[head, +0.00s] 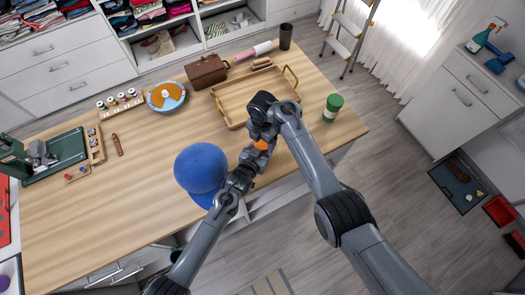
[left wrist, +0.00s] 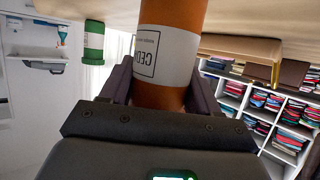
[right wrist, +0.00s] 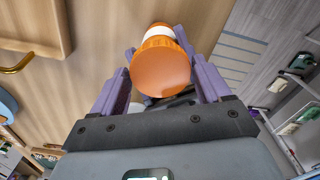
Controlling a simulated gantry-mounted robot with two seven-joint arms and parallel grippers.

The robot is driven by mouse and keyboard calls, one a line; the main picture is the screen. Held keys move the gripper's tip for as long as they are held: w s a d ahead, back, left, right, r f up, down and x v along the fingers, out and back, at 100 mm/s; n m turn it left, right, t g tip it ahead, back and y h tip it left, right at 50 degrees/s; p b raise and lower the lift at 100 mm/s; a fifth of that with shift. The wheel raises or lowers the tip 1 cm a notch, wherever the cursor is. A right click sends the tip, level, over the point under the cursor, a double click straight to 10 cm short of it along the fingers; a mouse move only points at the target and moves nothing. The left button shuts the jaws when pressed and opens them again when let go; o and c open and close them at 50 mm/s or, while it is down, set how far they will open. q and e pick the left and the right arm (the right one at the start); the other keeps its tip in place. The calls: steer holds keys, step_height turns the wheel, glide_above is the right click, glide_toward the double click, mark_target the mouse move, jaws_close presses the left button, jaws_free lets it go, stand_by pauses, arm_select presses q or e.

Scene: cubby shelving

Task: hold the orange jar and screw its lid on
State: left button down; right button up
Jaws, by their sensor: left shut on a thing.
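The orange jar (left wrist: 168,18) with a white label is between the fingers of my left gripper (head: 252,158), which is shut on it. In the head view only small orange patches of the jar show between my two grippers, above the table's front edge. The orange lid (right wrist: 160,72), round with a ridged side, sits at the jar's top in the right wrist view. My right gripper (right wrist: 157,62) is open, with one finger on each side of the lid. Whether the fingers touch the lid is hard to tell. The lid's thread is hidden.
A blue cap (head: 201,168) lies just left of my left gripper. A wooden tray (head: 228,116) with brass handles is behind the grippers. A green-lidded jar (head: 332,107) stands to the right. The table (head: 120,200) is clear at front left.

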steer(key=shift+o, duration=1.2)
steer(key=shift+r, duration=0.1)
steer(key=shift+r, duration=2.15)
steer(key=shift+c, duration=0.3)
